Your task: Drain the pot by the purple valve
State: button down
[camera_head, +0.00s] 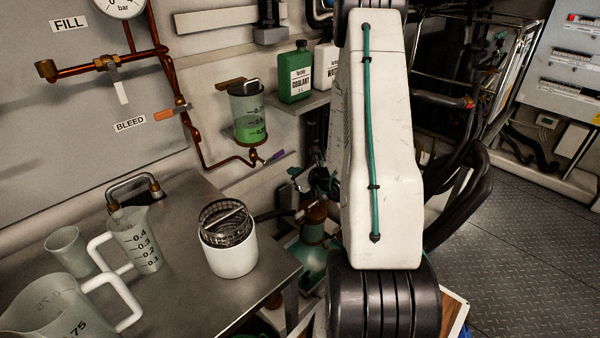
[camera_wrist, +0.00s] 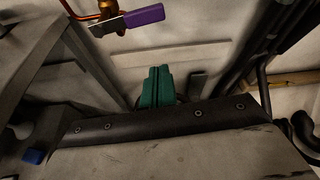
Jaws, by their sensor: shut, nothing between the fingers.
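The pot (camera_head: 248,115) is a clear cylinder with scale marks and green liquid inside, fixed to the wall in the head view. Below it sits a small brass valve with a purple lever (camera_head: 274,158) pointing right. In the wrist view the purple lever (camera_wrist: 144,16) is at the top edge, extending right from the brass valve body (camera_wrist: 108,10). My gripper (camera_wrist: 157,72) shows its teal fingers closed together, empty. In that picture the fingers are below the lever and apart from it. In the head view my arm and clutter keep me from making out the fingers clearly.
An orange bleed lever (camera_head: 171,114) and copper pipes are on the left panel. The steel bench (camera_head: 190,300) holds a white canister (camera_head: 232,258) with a wire basket and several clear jugs.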

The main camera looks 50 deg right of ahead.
jog(key=shift+w+r, duration=0.4)
jog(key=shift+w, duration=0.3)
jog(key=shift+w+r, duration=0.45)
jog(key=shift+w, duration=0.3)
jog(key=shift+w+r, duration=0.4)
jog(key=shift+w, duration=0.3)
